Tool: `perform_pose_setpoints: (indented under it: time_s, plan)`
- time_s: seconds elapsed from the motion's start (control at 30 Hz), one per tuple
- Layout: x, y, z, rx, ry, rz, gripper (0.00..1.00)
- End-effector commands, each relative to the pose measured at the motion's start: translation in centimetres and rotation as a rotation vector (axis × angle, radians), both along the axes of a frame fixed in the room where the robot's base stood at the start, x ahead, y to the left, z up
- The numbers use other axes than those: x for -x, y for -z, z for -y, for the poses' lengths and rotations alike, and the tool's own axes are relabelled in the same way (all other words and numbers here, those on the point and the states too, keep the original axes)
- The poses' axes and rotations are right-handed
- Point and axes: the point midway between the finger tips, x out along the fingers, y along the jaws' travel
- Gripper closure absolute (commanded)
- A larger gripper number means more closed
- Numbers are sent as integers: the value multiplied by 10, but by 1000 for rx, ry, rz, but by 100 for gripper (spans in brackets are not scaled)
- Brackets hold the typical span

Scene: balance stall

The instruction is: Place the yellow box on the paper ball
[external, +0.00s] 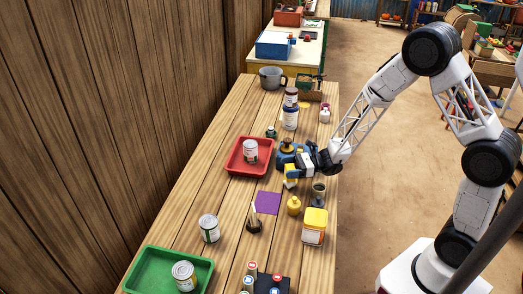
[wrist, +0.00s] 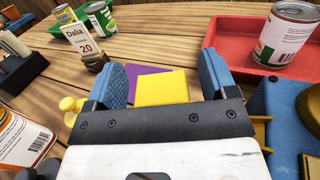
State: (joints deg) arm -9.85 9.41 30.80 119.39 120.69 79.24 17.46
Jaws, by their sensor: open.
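My gripper (external: 287,162) has blue finger pads and is over the right side of the table, just right of the red tray. In the wrist view my gripper (wrist: 164,80) is open, with a yellow box (wrist: 161,88) showing between its fingers and a narrow gap on each side. The lower part of the box is hidden by the gripper body. In the external view a small yellow block (external: 291,170), likely the same box, shows at the fingers. I cannot make out a paper ball in either view.
The red tray (external: 233,167) holds a can (external: 250,152). A green tray (external: 146,266) is at the front left.

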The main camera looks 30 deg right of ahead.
Motion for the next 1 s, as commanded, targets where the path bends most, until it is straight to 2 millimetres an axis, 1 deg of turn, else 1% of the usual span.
perform_pose_setpoints:
  time_s: [0.17, 0.37, 0.8, 1.0]
  plan:
    - [2, -1, 7, 0, 1, 0, 22]
    - [9, -2, 24, 0, 1, 1, 22]
    - [30, -2, 74, 0, 3, 0, 22]
    - [38, -2, 94, 0, 2, 0, 22]
